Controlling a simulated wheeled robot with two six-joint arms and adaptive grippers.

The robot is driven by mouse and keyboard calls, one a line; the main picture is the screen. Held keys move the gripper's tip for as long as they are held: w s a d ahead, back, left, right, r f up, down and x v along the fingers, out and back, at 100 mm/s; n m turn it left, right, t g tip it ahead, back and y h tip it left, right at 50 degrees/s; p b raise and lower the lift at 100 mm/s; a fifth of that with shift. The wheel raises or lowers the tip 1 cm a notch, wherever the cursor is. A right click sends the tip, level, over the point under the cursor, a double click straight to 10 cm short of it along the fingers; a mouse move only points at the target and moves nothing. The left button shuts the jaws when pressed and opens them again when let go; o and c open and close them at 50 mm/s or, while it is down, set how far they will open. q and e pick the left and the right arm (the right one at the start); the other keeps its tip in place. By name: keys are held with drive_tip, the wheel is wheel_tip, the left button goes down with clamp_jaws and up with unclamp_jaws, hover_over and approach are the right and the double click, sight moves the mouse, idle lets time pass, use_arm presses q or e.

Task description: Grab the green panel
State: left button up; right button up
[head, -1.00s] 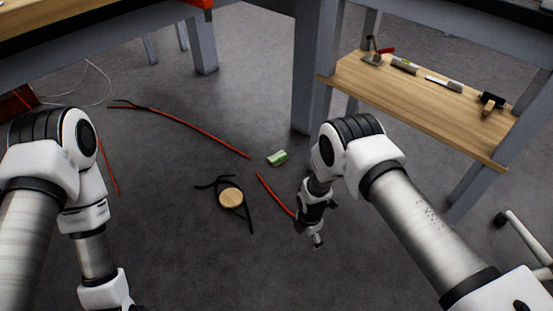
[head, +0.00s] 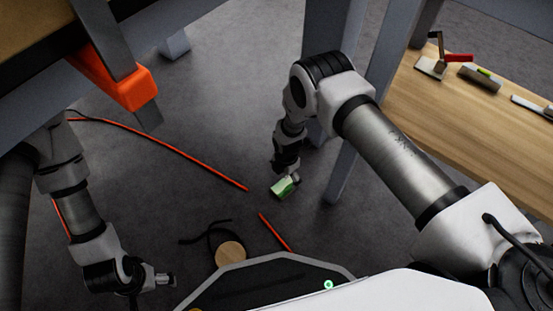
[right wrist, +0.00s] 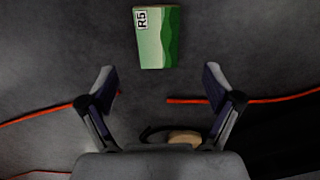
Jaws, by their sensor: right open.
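The green panel (head: 282,188) lies on the grey floor, just beyond my right gripper's fingertips in the head view. In the right wrist view the panel (right wrist: 157,38) is a small green block with a white "R5" label, ahead of the fingers and centred a little left. My right gripper (right wrist: 160,84) is open, with nothing between its fingers; in the head view it (head: 292,177) points down and partly overlaps the panel. My left gripper (head: 166,279) is at the lower left, away from the panel; its jaw state is too small to tell.
Red cable pieces (head: 190,158) lie on the floor, with a round wooden disc (head: 230,254) and black cord near my base. A grey table leg (head: 350,130) stands right of the panel. A wooden shelf (head: 450,105) with tools is at the right. An orange part (head: 125,88) hangs upper left.

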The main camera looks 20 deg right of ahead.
sight(285, 186)
drive_tip(key=shift+w+f+b, duration=0.3)
drive_tip(key=shift+w+f, duration=0.05)
drive_tip(key=shift+f, duration=0.05)
wheel_tip(285, 186, down, 7)
drive_tip(key=b, duration=0.5)
drive_tip(key=shift+s+d+b, duration=0.1)
drive_tip(key=shift+s+b, duration=0.05)
drive_tip(key=shift+b, duration=0.2)
drive_tip(key=shift+r, duration=0.15)
use_arm(q)
drive_tip(key=f, duration=0.5)
drive_tip(key=shift+w+f, duration=0.35)
drive_tip(key=shift+w, duration=0.05)
use_arm(e)
drive_tip(key=c, duration=1.2)
